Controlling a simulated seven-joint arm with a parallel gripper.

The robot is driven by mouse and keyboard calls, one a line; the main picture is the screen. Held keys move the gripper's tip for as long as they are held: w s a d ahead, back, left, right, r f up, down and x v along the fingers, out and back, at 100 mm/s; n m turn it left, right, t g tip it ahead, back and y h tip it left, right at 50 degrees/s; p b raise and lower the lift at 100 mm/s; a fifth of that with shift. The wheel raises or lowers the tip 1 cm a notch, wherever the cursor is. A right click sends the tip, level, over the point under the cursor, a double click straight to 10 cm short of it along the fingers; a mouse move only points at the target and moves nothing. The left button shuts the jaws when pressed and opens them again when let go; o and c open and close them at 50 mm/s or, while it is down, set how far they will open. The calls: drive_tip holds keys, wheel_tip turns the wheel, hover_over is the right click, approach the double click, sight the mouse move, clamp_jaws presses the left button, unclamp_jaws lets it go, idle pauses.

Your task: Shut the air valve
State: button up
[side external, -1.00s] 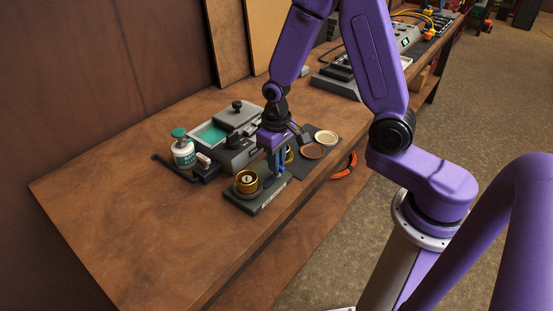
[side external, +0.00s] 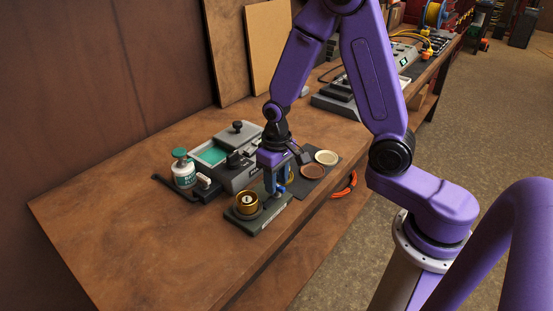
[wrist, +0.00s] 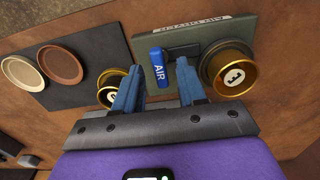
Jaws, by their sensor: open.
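The air valve shows in the wrist view as a blue handle marked AIR (wrist: 158,62) on a dark green base plate (wrist: 219,28). My gripper (wrist: 157,72) is open, with one blue finger on each side of the handle. I cannot tell whether either finger touches it. In the side external view my gripper (side external: 275,180) points down over the base plate (side external: 253,225), and its fingers hide much of the valve. A brass cup marked E (wrist: 233,76) is right of the fingers. Another brass cup (wrist: 110,95) is partly hidden behind the left finger.
A dark mat (wrist: 72,82) with two round discs lies beside the plate. A grey box with a teal tray (side external: 213,155) and a white jar with a green lid (side external: 184,174) stand behind it. The bench (side external: 130,240) is clear at the front left.

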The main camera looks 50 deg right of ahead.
wheel_tip(320, 180, up, 17)
idle(0.6)
drive_tip(key=s+a+f+n, duration=0.1)
drive_tip(key=s+f+n, duration=0.1)
drive_tip(key=s+n, duration=0.4)
drive_tip(key=s+a+f+n, duration=0.1)
drive_tip(key=s+n, duration=0.5)
drive_tip(key=s, duration=0.9)
drive_tip(key=shift+a+f+n, duration=0.15)
drive_tip(key=shift+f+n, duration=0.25)
drive_tip(key=shift+f, duration=0.3)
